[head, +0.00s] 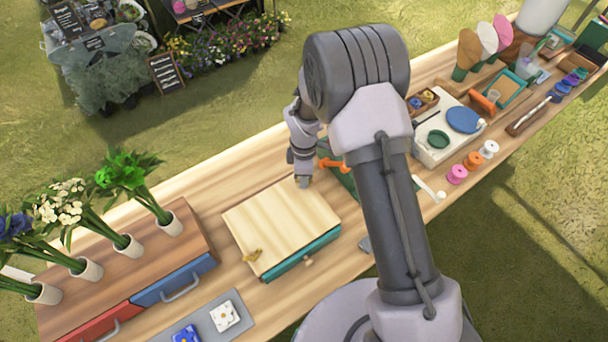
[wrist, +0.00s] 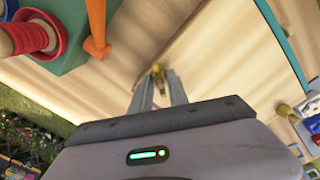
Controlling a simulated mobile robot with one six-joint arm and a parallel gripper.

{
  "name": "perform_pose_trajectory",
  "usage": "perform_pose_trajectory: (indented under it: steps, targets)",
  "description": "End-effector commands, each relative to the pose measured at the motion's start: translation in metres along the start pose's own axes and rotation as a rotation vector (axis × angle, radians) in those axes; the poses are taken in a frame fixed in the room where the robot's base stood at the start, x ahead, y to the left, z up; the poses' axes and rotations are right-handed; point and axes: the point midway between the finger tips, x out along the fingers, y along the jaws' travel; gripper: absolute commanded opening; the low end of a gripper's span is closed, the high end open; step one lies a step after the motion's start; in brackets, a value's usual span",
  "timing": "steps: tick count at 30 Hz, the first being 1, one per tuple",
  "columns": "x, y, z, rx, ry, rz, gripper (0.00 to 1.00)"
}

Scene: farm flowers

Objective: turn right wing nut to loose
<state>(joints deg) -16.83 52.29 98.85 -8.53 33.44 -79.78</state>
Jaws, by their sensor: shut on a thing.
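The wooden press (head: 282,222) lies on the bench with a pale wood top and a teal lower part. My gripper (head: 303,182) points down at its far right corner. In the wrist view, my gripper (wrist: 158,88) is shut on the right wing nut (wrist: 157,71), a small brass piece whose tip shows between the fingertips. The rest of that nut is hidden by the fingers. The left wing nut (head: 252,255) sits at the opposite corner of the press top, and it also shows in the wrist view (wrist: 283,110).
An orange-handled tool (head: 330,163) and a green object with a red spool (wrist: 38,36) stand close to the gripper. Flower vases (head: 128,245) stand on a drawer box at left. A white tray (head: 435,150) and ribbon spools (head: 473,161) lie at right.

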Motion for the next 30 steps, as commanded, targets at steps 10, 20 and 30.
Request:
perform_pose_trajectory:
  steps: [10, 20, 30]
  targets:
    - [-0.0001, -0.0011, 0.0005, -0.312, -0.001, -0.003, 0.0]
    - [0.0004, -0.001, 0.0005, -0.531, 0.0, -0.003, 0.0]
    - [0.0007, -0.0009, 0.0004, -0.632, 0.0, -0.003, 0.0]
